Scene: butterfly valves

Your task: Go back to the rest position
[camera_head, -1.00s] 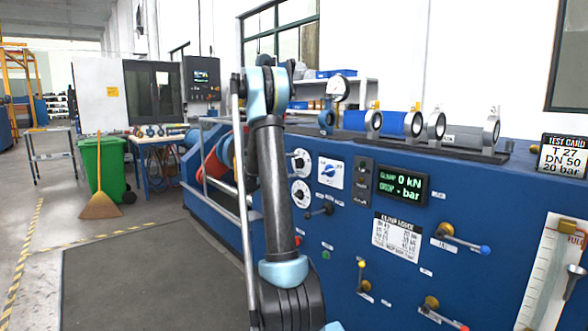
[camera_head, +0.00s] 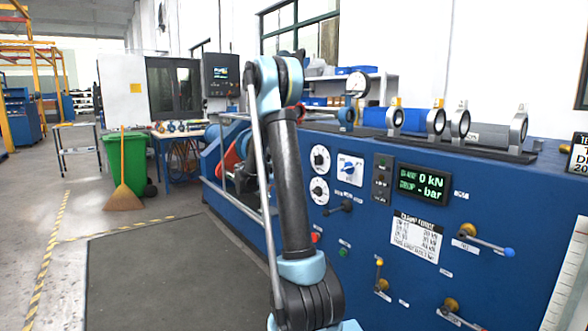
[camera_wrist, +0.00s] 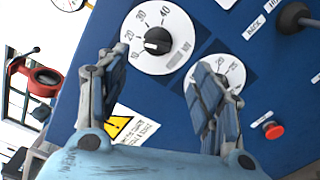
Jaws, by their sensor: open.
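My gripper (camera_wrist: 160,95) shows in the wrist view with its two blue fingers spread apart and nothing between them. Beyond the fingers is the blue panel of the test bench, with a white dial with a black knob (camera_wrist: 157,40) and a second dial (camera_wrist: 232,72) partly hidden behind the right finger. In the head view my arm stands raised in front of the bench (camera_head: 380,265). The gripper itself cannot be made out clearly there.
A red butterfly valve (camera_wrist: 42,82) shows at the left of the wrist view. A red button (camera_wrist: 273,130) and levers (camera_head: 483,243) stick out from the panel. A green bin (camera_head: 126,168) with a broom stands at the left. The dark floor mat (camera_head: 150,275) is clear.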

